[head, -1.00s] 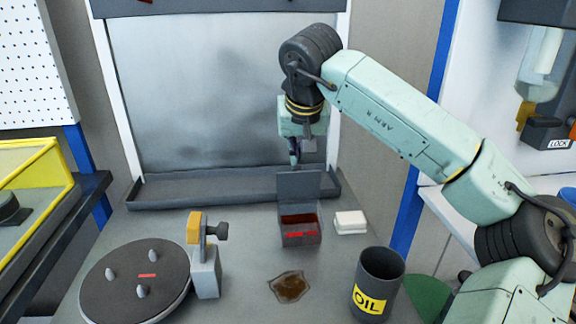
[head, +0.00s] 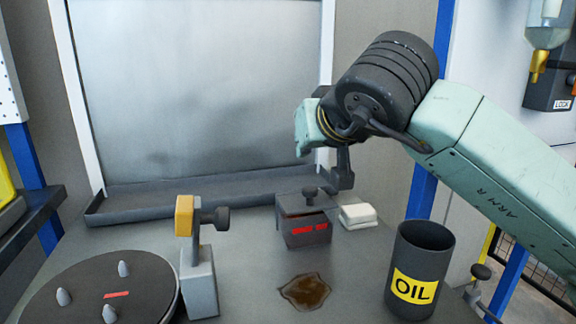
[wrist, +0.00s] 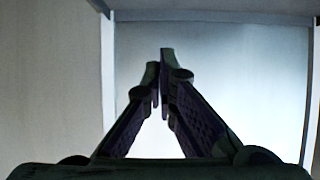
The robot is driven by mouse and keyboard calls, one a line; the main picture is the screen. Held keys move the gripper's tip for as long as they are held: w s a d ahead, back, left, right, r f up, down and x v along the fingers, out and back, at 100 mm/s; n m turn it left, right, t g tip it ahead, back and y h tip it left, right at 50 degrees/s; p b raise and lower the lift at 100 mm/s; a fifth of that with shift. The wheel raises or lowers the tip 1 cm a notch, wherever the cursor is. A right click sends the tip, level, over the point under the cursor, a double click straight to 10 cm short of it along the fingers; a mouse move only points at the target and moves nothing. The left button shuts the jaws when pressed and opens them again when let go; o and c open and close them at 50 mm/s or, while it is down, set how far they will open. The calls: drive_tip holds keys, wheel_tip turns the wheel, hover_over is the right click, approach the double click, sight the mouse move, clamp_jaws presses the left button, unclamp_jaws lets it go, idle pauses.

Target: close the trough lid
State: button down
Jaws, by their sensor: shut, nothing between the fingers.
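The small dark trough (head: 306,235) with a red label stands on the bench near its back. Its lid (head: 300,203) is down over the top, with a dark knob (head: 310,194) upright on it. A thin brownish strip shows under the lid's front edge, so I cannot tell if it sits fully flush. My gripper (head: 338,182) is just right of the knob, close to the lid; whether it touches is unclear. In the wrist view my gripper's fingers (wrist: 163,90) come together at the tips, shut and empty, against a pale wall.
White pads (head: 358,216) lie right of the trough. An oil can (head: 417,265) stands at front right. A brown spill (head: 305,291) lies in front of the trough. A post with a yellow block (head: 185,215) and a round pegged disc (head: 95,290) stand at left.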

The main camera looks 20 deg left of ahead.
sight(317, 208)
drive_tip(key=s+d+f+t+y+b, duration=0.1)
drive_tip(key=b, duration=0.3)
drive_tip(key=s+d+f+t+y+b, duration=0.1)
drive_tip(key=b, duration=0.3)
drive_tip(key=shift+s+f+t+b, duration=0.25)
drive_tip(key=shift+f+t+b, duration=0.05)
drive_tip(key=shift+t, duration=0.1)
drive_tip(key=s+t+y+b, duration=0.1)
drive_tip(key=b, duration=0.3)
drive_tip(key=d+f+t+y+b, duration=0.1)
drive_tip(key=b, duration=0.3)
drive_tip(key=shift+s+f+t, duration=0.3)
drive_tip(key=shift+s, duration=0.05)
drive_tip(key=shift+s+d+b, duration=0.2)
drive_tip(key=shift+b, duration=1)
drive_tip(key=shift+s+d+f+t+y+b, duration=0.3)
drive_tip(key=shift+s+d+f+t+b, duration=0.2)
drive_tip(key=shift+s+b, duration=0.2)
drive_tip(key=shift+f, duration=0.2)
